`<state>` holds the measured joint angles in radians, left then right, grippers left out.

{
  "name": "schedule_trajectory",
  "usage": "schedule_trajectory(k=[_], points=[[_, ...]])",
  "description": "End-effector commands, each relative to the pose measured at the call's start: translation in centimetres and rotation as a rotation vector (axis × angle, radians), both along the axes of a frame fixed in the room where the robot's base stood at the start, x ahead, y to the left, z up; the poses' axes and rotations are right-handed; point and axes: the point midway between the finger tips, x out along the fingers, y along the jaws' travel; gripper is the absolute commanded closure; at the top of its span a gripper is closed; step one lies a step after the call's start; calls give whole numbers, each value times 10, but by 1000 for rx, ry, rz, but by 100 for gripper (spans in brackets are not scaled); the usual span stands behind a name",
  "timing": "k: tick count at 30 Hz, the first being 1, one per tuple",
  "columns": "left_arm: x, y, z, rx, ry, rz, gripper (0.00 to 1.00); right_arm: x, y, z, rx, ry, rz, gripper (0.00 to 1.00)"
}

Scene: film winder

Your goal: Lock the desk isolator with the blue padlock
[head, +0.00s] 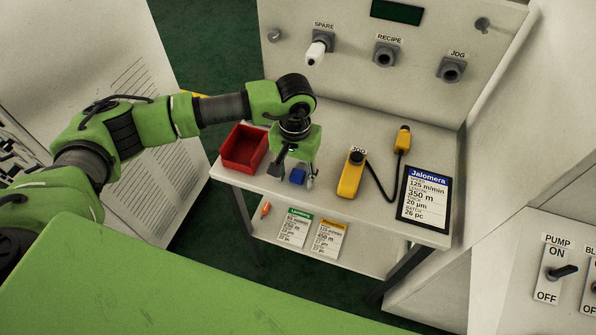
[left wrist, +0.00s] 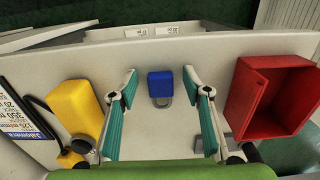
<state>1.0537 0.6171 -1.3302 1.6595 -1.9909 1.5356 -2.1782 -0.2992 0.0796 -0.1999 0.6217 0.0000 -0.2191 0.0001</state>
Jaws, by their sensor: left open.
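The blue padlock (head: 298,176) lies on the white desk. In the left wrist view the padlock (left wrist: 160,84) shows its grey shackle on the near side, between the fingers and apart from both. My left gripper (head: 293,174) points down over it, open and empty; in the wrist view its teal-padded fingers (left wrist: 160,75) stand to either side. No switch is labelled as the desk isolator. A rotary switch marked PUMP (head: 562,271), with ON above and OFF below, is at the lower right, its black handle roughly sideways. My right gripper is out of view.
A red bin (head: 243,148) stands left of the gripper. A yellow JOG pendant (head: 351,176) with a black cable and a Jalomera tablet (head: 425,197) lie to the right. Another switch (head: 590,290) is cut off at the right edge. Cards (head: 328,238) lie on the lower shelf.

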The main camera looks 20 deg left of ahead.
Motion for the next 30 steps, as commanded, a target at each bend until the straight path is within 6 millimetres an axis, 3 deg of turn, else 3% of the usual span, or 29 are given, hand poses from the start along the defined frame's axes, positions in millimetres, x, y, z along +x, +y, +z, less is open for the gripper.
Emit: schedule_trajectory(k=[3, 8, 9, 22, 28, 30], points=[[0, 0, 0, 0, 0, 0, 56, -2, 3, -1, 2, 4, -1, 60], [0, 0, 0, 0, 0, 1, 94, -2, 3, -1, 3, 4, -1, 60], [0, 0, 0, 0, 0, 1, 98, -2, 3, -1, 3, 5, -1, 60], [1, 0, 6, 0, -2, 2, 98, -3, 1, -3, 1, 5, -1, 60], [2, 1, 32, 0, -6, 1, 98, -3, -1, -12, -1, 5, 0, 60], [-10, -4, 42, -2, -7, -4, 98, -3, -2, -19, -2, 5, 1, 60]])
